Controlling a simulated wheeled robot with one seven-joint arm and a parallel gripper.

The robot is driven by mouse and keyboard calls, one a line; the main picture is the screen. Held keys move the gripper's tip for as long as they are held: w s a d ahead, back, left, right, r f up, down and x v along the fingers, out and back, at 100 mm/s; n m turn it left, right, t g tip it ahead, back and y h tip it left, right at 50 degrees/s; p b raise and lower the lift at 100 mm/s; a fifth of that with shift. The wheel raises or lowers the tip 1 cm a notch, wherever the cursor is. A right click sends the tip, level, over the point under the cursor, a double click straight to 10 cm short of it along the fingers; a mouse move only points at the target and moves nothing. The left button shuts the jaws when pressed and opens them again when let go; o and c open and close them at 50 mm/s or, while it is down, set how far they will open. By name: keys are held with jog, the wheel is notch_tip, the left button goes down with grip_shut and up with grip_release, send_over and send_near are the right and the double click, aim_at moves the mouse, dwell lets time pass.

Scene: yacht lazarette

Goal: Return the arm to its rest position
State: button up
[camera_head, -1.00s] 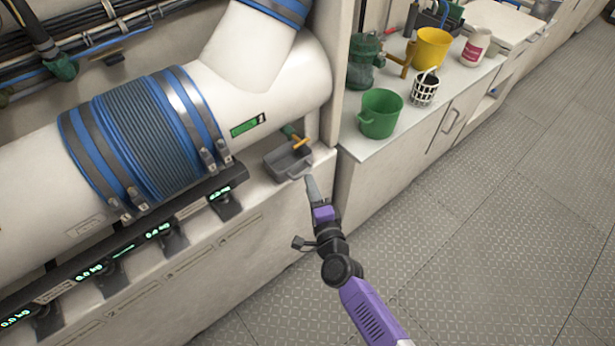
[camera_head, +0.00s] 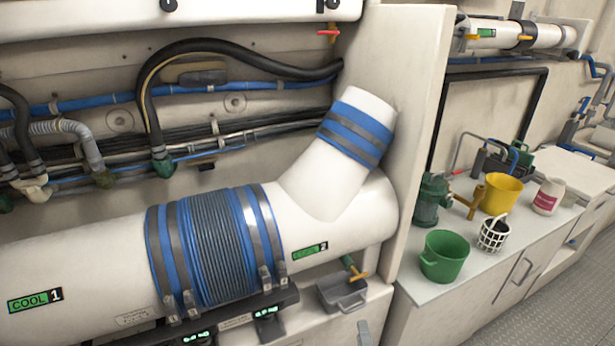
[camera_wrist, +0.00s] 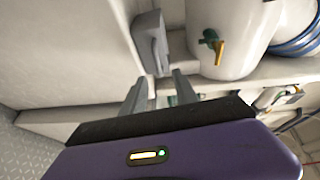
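My gripper (camera_wrist: 159,88) shows in the wrist view with its two grey fingers apart and nothing visible between them. The purple gripper body fills the bottom of that view. In the head view only a small grey fingertip (camera_head: 364,334) shows at the bottom edge, below the small grey tray; the rest of my arm is out of frame. The grey tray (camera_head: 342,306) sits on the ledge under the right end of the large white pipe. It also shows in the wrist view (camera_wrist: 149,40), beyond the fingertips.
The white pipe (camera_head: 100,250) with blue-grey clamps runs along the left. An orange-handled valve (camera_head: 356,270) sits above the tray. On the counter at right stand a green bucket (camera_head: 444,256), a yellow bucket (camera_head: 501,194) and a white basket (camera_head: 494,234). Floor shows at lower right.

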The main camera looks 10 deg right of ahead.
jog(key=s+r+n+t, duration=0.1)
jog(key=s+r+n, duration=0.2)
jog(key=r+n, duration=0.25)
jog(key=s+r+n+g, duration=0.1)
jog(key=s+r+n, duration=0.3)
jog(key=s, duration=0.8)
jog(key=s+d+r+n+g+y, duration=0.1)
jog(key=s+r+n, duration=0.3)
jog(key=s, duration=0.8)
jog(key=s+r+n+g, duration=0.1)
jog(key=s+r+n, duration=0.4)
jog(key=s, duration=0.7)
jog(key=shift+d, duration=0.35)
jog(key=shift+o, duration=0.3)
